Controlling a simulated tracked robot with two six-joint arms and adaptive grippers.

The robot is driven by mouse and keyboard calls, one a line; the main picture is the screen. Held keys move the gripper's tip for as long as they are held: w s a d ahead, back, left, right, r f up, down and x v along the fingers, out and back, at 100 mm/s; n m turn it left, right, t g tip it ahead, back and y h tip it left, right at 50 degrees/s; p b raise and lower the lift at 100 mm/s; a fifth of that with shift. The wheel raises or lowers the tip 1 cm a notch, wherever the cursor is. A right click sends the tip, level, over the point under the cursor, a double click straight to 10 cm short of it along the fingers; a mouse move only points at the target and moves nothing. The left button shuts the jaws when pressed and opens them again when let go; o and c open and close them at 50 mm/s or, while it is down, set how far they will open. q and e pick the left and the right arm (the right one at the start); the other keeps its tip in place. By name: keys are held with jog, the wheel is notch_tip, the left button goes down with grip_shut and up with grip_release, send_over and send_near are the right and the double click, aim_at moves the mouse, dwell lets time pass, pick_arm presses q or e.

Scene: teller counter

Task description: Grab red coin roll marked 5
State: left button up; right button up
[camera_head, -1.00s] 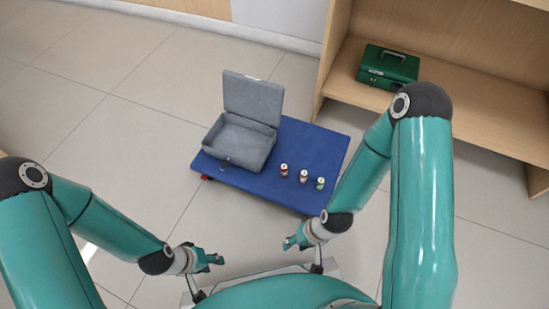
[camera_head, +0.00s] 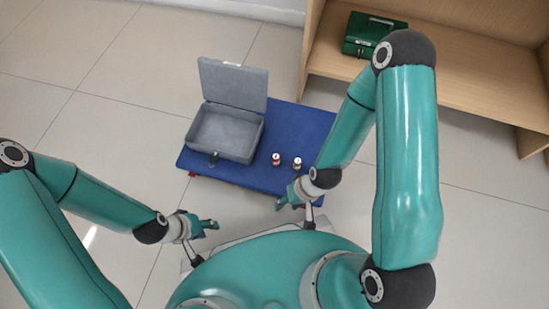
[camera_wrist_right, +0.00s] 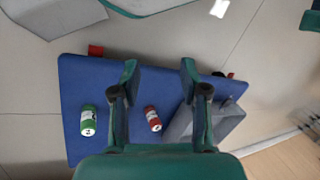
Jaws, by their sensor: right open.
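The red coin roll (camera_head: 276,159) stands on the blue platform (camera_head: 290,125), left of a second, orange-red roll (camera_head: 297,163). In the right wrist view the red roll (camera_wrist_right: 153,118) shows between the finger lines, and a green roll (camera_wrist_right: 88,120) is left of the fingers. My right arm hides the green roll in the head view. The number on the red roll is too small to read. My right gripper (camera_head: 284,199) is open and empty, near the platform's front edge. My left gripper (camera_head: 208,223) is apart from the platform, at its near left; its opening is unclear.
An open grey case (camera_head: 225,135) sits on the platform's left part, its lid raised at the back. A green cash box (camera_head: 372,34) rests on a wooden shelf (camera_head: 445,85) at back right. The tiled floor left of the platform is clear.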

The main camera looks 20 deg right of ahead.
jog(key=shift+o, duration=0.4)
jog(key=w+d+r+t+h+p, duration=0.1)
jog(key=w+r+t+h+p, duration=0.2)
jog(key=w+p, duration=0.4)
jog(key=w+r+h, duration=0.1)
jog(key=w+r, duration=0.1)
jog(key=w, duration=0.3)
jog(key=shift+w+d+m+t+h+p, duration=0.15)
jog(key=shift+w+m+t+h+p, duration=0.15)
jog(key=shift+w+t+h+p, duration=0.1)
jog(key=b+x, duration=0.4)
jog(key=x, duration=0.6)
jog(key=shift+w+d+f, duration=0.15)
jog(key=shift+w+f, duration=0.35)
jog(key=shift+f, duration=0.25)
jog(key=shift+w+b+x, duration=0.2)
jog(key=shift+b+x, duration=1.4)
jog(key=shift+x, duration=1)
jog(key=shift+r, duration=0.15)
grip_shut()
